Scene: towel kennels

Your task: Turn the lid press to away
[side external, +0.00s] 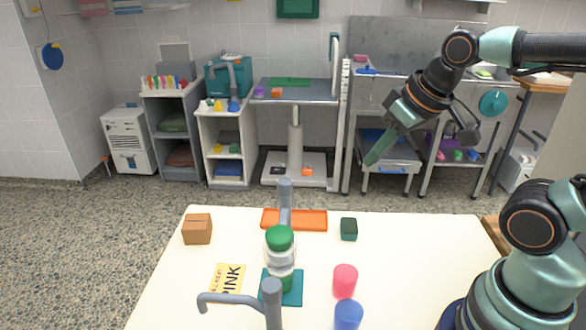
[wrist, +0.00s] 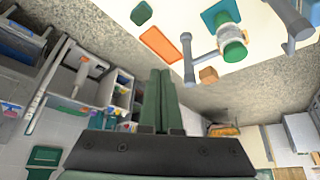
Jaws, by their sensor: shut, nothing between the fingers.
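A jar with a green lid (side external: 280,238) stands upright on a teal mat (side external: 296,290); its lid also shows in the wrist view (wrist: 235,52). A grey post (side external: 285,192) rises behind the jar. A second grey post with a curved arm (side external: 235,298) stands in front, its arm pointing left. I cannot tell which grey part is the lid press. In the wrist view, grey parts flank the jar, one on the left (wrist: 188,68) and one on the right (wrist: 288,18). My gripper (side external: 374,158) is shut and empty, raised beyond the table's far edge, apart from everything.
An orange tray (side external: 312,220), a dark green block (side external: 349,229), a brown box (side external: 197,229), a yellow PINK card (side external: 229,279), a pink cup (side external: 345,281) and a blue cup (side external: 348,314) are on the pale table (side external: 410,262). The table's right part is clear. Shelves and carts line the wall.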

